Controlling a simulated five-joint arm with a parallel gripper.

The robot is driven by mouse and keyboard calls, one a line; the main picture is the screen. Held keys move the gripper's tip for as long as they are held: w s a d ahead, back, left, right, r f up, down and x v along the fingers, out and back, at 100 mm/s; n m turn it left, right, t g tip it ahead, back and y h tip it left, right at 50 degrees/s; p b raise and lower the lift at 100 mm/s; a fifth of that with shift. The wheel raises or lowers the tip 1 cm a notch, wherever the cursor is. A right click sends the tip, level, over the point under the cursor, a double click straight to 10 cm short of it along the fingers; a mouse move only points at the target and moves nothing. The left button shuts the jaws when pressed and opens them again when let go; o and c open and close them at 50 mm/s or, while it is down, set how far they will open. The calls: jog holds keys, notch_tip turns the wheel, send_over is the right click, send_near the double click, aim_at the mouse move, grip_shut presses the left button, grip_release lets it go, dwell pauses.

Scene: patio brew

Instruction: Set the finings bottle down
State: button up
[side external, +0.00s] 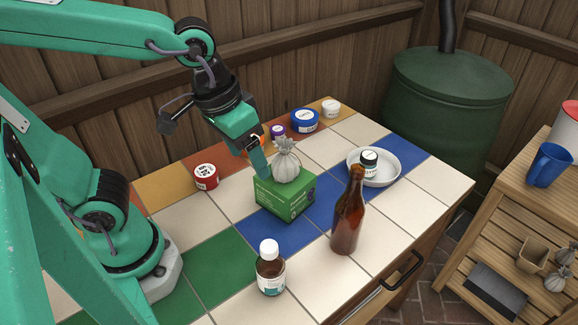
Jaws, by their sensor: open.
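A small brown bottle (270,272) with a white cap and a pale label stands upright on the tiled tabletop at the front. A smaller dark bottle (369,162) with a white label stands in a white dish (388,179) at the right. I cannot read either label, so I cannot tell which is the finings bottle. My gripper (262,160) is open, pointing down just left of a tied grey pouch (287,167). The pouch sits on a green box (285,198). I cannot tell whether a finger touches the pouch. No bottle is in my gripper.
A tall brown bottle (347,215) stands right of the green box. A red tin (206,177), a purple-labelled jar (278,131), a blue tub (305,120) and a white jar (331,108) line the back. Bare tiles (215,262) lie left of the white-capped bottle.

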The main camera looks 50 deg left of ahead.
jog(key=a+r+t+y, duration=0.1)
jog(key=a+r+t, duration=0.1)
jog(key=a, duration=0.7)
jog(key=shift+s+t, duration=0.4)
jog(key=shift+s, duration=0.05)
jog(key=shift+d, duration=0.1)
dwell(0.5)
